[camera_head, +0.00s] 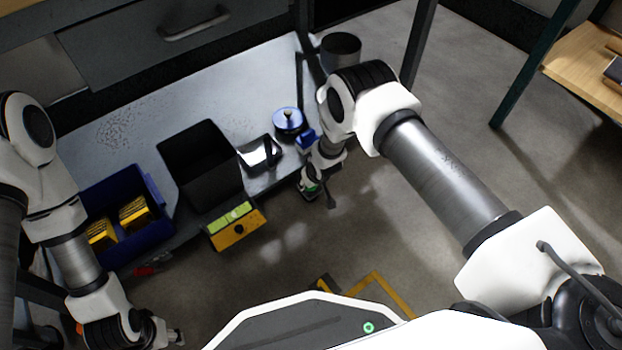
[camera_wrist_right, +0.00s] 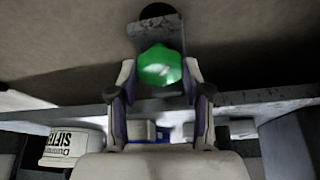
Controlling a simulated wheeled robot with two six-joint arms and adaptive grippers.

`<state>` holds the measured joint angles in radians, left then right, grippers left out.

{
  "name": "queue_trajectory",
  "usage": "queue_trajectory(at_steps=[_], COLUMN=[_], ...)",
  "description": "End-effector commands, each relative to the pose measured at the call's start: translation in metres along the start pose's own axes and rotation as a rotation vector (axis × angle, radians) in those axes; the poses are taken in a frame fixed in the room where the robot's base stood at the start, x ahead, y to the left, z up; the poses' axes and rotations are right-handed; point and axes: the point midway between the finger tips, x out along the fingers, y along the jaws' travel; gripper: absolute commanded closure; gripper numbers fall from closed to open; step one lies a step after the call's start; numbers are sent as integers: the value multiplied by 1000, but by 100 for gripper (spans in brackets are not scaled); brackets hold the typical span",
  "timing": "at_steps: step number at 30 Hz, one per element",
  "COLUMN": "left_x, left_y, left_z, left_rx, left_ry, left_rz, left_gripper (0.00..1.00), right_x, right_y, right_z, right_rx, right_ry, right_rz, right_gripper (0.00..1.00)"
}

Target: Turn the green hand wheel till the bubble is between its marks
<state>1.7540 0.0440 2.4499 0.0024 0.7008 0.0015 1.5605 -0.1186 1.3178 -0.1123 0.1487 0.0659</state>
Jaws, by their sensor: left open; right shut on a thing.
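The green hand wheel (camera_wrist_right: 160,66) sits between the two fingers of my right gripper (camera_wrist_right: 160,88) in the right wrist view, and the gripper is shut on it. In the head view my right gripper (camera_head: 318,190) is at the table's front right edge, with only a little green of the wheel (camera_head: 310,186) showing. A yellow block with a bright green vial (camera_head: 232,216) is on the table's front edge, left of that gripper. The bubble and its marks are too small to make out. My left gripper (camera_head: 172,337) is open and empty at the bottom left, away from the wheel.
The grey table (camera_head: 130,118) carries a blue bin (camera_head: 160,205) with yellow packs, an empty black bin (camera_head: 200,165), a shiny tray-like item (camera_head: 258,152) and a blue round item (camera_head: 288,120). A drawer unit (camera_head: 170,50) stands behind.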

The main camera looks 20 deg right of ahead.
Motion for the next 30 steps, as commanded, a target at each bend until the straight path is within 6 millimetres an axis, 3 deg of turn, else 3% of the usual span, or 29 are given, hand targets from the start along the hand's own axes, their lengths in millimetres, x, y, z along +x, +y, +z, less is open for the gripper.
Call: queue_trajectory(at_steps=[6, 11, 21, 30], left_x=[37, 56, 50, 45], left_y=[-1, -1, -1, -1], left_z=[-1, -7, -8, -6], left_rx=[-6, 1, 2, 0], left_ry=[4, 20, 23, 17], left_rz=[-1, -3, -3, -2], left_gripper=[54, 54, 54, 54], right_x=[9, 6, 0, 0], right_y=[-2, -2, -2, -2], right_z=[2, 1, -2, -2], right_rx=[177, 306, 498, 556], right_ry=[3, 4, 3, 4], right_rz=[73, 126, 206, 229], right_gripper=[86, 86, 86, 86])
